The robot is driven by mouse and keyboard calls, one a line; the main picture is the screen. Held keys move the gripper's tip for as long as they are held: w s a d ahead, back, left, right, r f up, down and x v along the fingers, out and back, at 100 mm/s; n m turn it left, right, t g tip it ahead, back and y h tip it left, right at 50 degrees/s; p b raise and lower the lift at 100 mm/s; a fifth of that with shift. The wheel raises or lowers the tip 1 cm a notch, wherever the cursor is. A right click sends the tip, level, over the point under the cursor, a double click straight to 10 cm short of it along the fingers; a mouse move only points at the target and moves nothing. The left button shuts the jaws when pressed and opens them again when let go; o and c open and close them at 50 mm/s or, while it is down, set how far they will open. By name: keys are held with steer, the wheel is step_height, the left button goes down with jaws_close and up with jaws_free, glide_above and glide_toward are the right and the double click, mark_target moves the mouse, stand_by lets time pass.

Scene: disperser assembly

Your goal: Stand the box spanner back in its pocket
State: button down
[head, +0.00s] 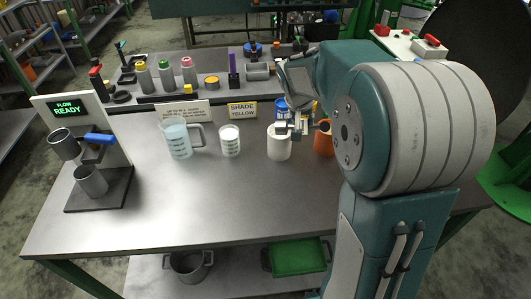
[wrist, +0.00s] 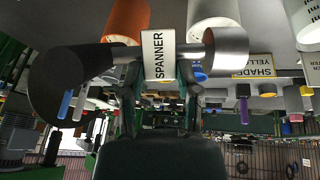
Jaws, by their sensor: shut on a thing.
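The box spanner (wrist: 226,52) lies across the wrist view, with a silver tube end at right, a wide dark end at left and a white SPANNER label in the middle. My gripper (wrist: 160,75) is shut on it at the label. In the head view my gripper (head: 296,118) is above the bench, just over and behind the white container (head: 279,149), and the spanner is small and partly hidden there. The raised rack (head: 205,88) at the back of the bench holds several tools. I cannot tell which spot in it is the spanner's pocket.
An orange cup (head: 323,144) stands right of the white container. A small beaker (head: 229,145), a jug (head: 178,142) and a SHADE YELLOW sign (head: 242,111) are to its left. A dispenser stand (head: 98,190) is at far left. The bench front (head: 190,210) is clear.

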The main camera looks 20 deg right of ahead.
steer(key=a+f, duration=1.1)
steer(key=shift+w+a+f, duration=0.1)
steer(key=shift+a+f, duration=0.15)
steer(key=shift+a, duration=0.1)
steer(key=shift+d+f, duration=0.15)
steer(key=shift+f, duration=0.15)
steer(key=shift+d, duration=0.25)
steer(key=shift+a+f, duration=0.1)
steer(key=shift+c, duration=1.6)
jaws_free()
steer(key=shift+a, duration=0.25)
